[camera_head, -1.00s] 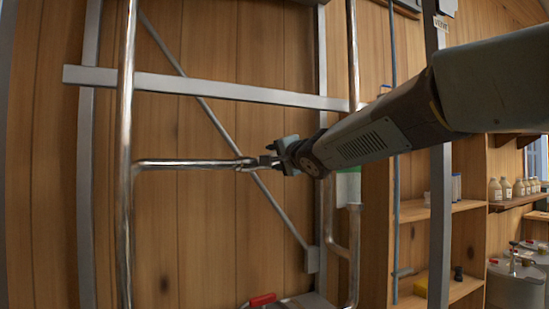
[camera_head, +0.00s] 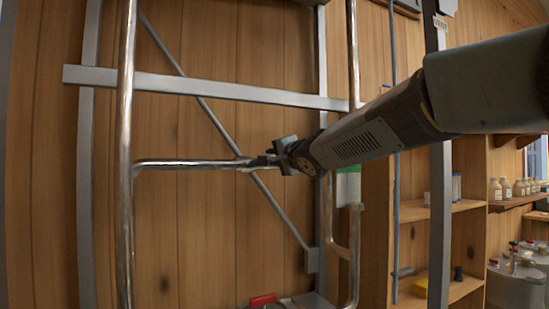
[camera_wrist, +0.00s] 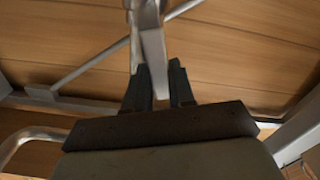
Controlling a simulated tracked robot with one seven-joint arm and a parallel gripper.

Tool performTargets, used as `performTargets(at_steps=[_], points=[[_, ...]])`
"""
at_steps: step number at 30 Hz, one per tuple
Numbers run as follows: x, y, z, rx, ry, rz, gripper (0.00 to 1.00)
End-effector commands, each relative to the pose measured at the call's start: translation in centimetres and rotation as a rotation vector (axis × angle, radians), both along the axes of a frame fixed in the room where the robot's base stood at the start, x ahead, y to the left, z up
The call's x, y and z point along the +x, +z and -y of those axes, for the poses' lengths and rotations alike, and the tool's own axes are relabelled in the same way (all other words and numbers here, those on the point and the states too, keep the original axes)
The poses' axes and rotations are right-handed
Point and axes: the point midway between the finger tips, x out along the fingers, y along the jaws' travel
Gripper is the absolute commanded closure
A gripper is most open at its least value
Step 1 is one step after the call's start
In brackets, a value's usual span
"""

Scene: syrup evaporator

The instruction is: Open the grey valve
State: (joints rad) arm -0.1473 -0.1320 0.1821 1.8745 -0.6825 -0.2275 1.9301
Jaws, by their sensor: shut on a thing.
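The grey valve (camera_head: 245,164) sits at the right end of a horizontal metal pipe in the middle of the head view. Its grey handle (camera_wrist: 153,52) runs down between my fingers in the wrist view. My gripper (camera_head: 268,160) is shut on that handle, with one dark finger on each side in the wrist view (camera_wrist: 160,80). In the head view my gripper and wrist hide part of the handle, so its exact angle is hard to tell.
The pipe (camera_head: 190,164) joins a tall vertical pipe (camera_head: 125,150) at left. A grey frame crossbar (camera_head: 220,90) passes above my gripper, with a diagonal brace behind. A red handle (camera_head: 262,299) is low down. Shelves (camera_head: 440,208) stand at right.

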Motion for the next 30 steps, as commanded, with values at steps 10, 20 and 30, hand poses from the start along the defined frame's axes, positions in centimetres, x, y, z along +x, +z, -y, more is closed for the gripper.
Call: performTargets(at_steps=[10,20,30], points=[[0.0,-0.1,0.0,-0.002,-0.001,-0.001,1.0],[0.1,-0.9,0.1,0.081,0.002,-0.046,1.0],[0.2,-2.2,0.3,0.232,0.0,-0.124,1.0]])
